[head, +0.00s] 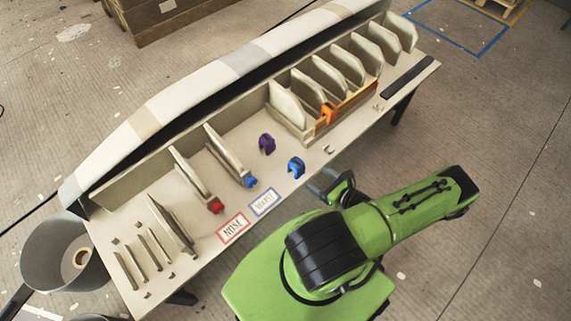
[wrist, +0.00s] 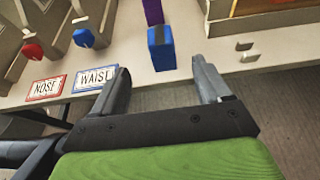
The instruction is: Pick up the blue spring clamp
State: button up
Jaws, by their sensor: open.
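A blue spring clamp (head: 296,167) stands free on the bench near its front edge. In the wrist view the blue clamp (wrist: 161,48) shows straight ahead, between and beyond my fingertips. My gripper (head: 322,186) is open and empty, just off the bench's front edge and short of the clamp. In the wrist view my gripper (wrist: 160,66) has its two fingers wide apart. A second blue piece (head: 250,182) sits at the front end of an upright panel, left of the free clamp.
A purple clamp (head: 267,143) stands behind the blue one. A red piece (head: 216,206) is on another panel, with NOSE (head: 232,228) and WAIST (head: 264,202) labels in front. An orange clamp (head: 327,113) is on the rack at right. Small blocks (wrist: 247,51) lie right of the blue clamp.

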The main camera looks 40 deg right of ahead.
aim_at(293, 163)
jog(key=b+x, duration=0.4)
jog(key=x, duration=1)
jog(key=shift+f, duration=0.3)
jog(key=c, duration=1.1)
